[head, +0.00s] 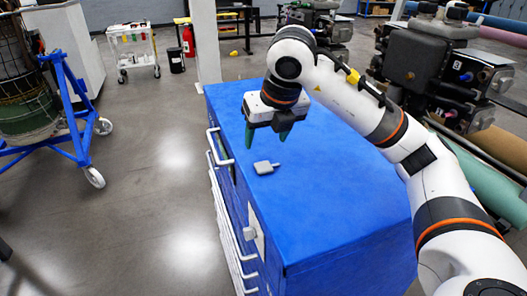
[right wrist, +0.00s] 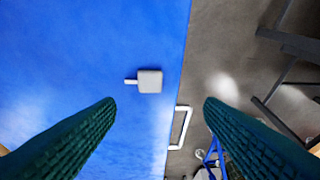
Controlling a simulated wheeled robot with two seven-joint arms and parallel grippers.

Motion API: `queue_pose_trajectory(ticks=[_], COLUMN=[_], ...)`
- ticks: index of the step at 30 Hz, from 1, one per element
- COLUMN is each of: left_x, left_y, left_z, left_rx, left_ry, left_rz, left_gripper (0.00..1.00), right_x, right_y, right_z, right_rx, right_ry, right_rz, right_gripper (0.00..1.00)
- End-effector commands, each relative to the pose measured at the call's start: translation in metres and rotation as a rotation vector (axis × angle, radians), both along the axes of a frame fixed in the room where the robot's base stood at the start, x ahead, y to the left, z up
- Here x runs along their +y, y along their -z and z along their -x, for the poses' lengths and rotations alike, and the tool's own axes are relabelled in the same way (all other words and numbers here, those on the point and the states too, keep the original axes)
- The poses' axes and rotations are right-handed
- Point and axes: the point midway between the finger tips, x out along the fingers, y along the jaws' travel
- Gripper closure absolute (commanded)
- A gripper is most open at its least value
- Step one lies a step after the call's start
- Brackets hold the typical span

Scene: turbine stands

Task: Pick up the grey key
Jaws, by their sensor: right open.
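The grey key (head: 264,167) lies flat on the blue top of a tool cabinet, close to the cabinet's left edge. In the right wrist view the key (right wrist: 150,81) shows a squarish grey head and a short pale shaft pointing left. My right gripper (head: 266,142) hangs over the cabinet top with its green fingers pointing down. It is open and empty, just behind and above the key. In the right wrist view its two fingertips (right wrist: 160,103) are wide apart, and the key is beyond them, untouched. My left gripper is not in view.
The blue cabinet top (head: 340,205) is otherwise clear, with drawer handles (head: 222,205) along its left side. A blue wheeled stand (head: 70,100) is at the left. Dark machinery (head: 430,70) stands at the right beyond my right arm. Open grey floor lies left of the cabinet.

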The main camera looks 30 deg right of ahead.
Motion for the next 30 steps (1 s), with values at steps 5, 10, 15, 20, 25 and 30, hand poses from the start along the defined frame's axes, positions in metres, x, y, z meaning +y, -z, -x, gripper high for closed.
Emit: queue_pose_trajectory(ticks=[5,10,15,20,25,30], left_x=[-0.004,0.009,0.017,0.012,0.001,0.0], left_y=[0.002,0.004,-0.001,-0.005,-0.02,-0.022], left_z=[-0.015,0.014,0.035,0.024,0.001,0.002], left_rx=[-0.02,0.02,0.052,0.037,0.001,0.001], left_ry=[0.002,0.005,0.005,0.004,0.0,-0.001], left_rz=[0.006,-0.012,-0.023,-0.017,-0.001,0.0], left_gripper=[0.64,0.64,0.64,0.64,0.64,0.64], right_x=[-0.014,-0.016,-0.018,-0.019,-0.021,-0.022], right_y=[0.007,0.035,0.053,0.063,0.086,0.104], right_z=[-0.001,-0.012,-0.02,-0.023,-0.03,-0.038], right_rx=[0.007,0.011,0.007,0.008,0.01,0.005], right_ry=[0.05,0.049,0.047,0.046,0.044,0.044], right_rz=[0.041,0.038,0.04,0.039,0.04,0.038], right_gripper=[0.37,0.37,0.37,0.37,0.37,0.37])
